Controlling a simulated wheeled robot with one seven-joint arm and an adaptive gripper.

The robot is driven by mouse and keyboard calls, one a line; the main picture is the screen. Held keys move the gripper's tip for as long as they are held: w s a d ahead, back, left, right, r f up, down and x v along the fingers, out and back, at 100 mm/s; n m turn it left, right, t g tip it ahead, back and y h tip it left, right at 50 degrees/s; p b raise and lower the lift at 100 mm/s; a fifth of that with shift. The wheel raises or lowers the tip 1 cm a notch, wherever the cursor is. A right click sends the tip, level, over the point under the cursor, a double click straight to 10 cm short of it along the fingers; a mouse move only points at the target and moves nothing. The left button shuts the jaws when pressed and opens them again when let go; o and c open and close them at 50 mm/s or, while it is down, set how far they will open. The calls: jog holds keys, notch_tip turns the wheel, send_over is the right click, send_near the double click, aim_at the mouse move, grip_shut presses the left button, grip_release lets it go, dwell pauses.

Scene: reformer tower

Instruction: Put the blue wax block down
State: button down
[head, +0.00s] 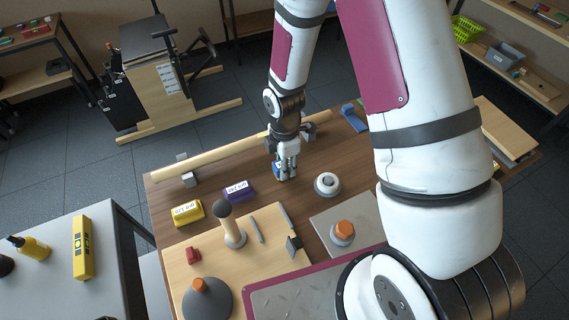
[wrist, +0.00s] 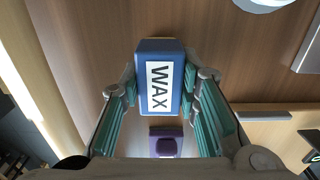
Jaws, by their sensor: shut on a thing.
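The blue wax block (wrist: 158,58) has a white label reading WAX and sits between my gripper's fingers in the wrist view. My gripper (wrist: 160,88) is shut on it, with a finger pad on each side. In the head view my gripper (head: 286,172) is low over the brown wooden table (head: 330,150). Only a small blue part of the block (head: 278,169) shows there beside the fingers. I cannot tell whether the block touches the table.
A purple block (head: 238,191) and a yellow block (head: 187,212) lie to the left. A grey ring-shaped part (head: 327,184) stands to the right. A long wooden bar (head: 215,157) runs along the back edge. Bare table surrounds my gripper.

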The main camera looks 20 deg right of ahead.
jog(key=shift+f, duration=0.15)
jog(key=c, duration=1.2)
grip_release()
notch_tip(320, 180, up, 21)
jog(key=s+d+m+t, duration=0.2)
jog(key=m, duration=0.3)
jog(key=shift+s+d+r+m+t+b, duration=0.15)
jog(key=shift+s+d+r+m+t, duration=0.45)
jog(key=shift+s+r+m, duration=2.05)
jog(key=shift+s+d+r+m+t+b, duration=0.1)
jog(key=shift+s+d+r+m+t, duration=0.5)
jog(key=shift+s+r+m, duration=2)
jog(key=shift+s+d+r+m+t+b, duration=0.15)
jog(key=shift+s+d+r+m+t, duration=0.4)
jog(key=shift+s+r+m, duration=2.1)
